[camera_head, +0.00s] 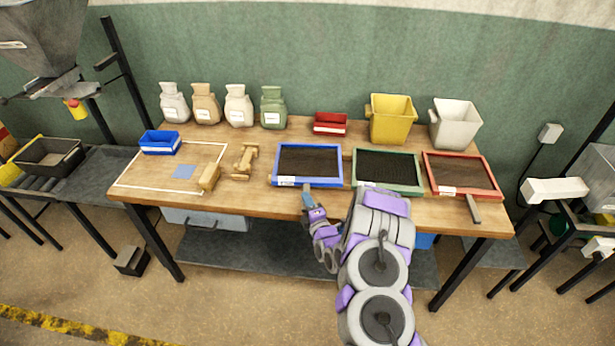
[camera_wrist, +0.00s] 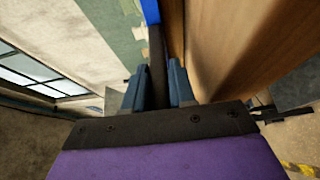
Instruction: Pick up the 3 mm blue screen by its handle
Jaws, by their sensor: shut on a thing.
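The blue-framed screen (camera_head: 308,163) lies on the wooden table near its front edge, with dark mesh inside the frame. My gripper (camera_head: 307,196) is at the front of this screen, at the table's front edge. In the wrist view my gripper's two blue fingers (camera_wrist: 160,90) are shut on the dark handle (camera_wrist: 157,62), one finger on each side. A strip of the blue frame (camera_wrist: 150,12) shows beyond the handle. In the head view the gripper hides most of the handle. I cannot tell any gap between screen and table.
A green-framed screen (camera_head: 388,171) and a red-framed screen (camera_head: 461,174) lie to the right. A wooden scoop-like piece (camera_head: 245,161) lies left. Several sacks, a red tray (camera_head: 330,123), a yellow bin (camera_head: 391,119) and a white bin (camera_head: 455,123) stand behind.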

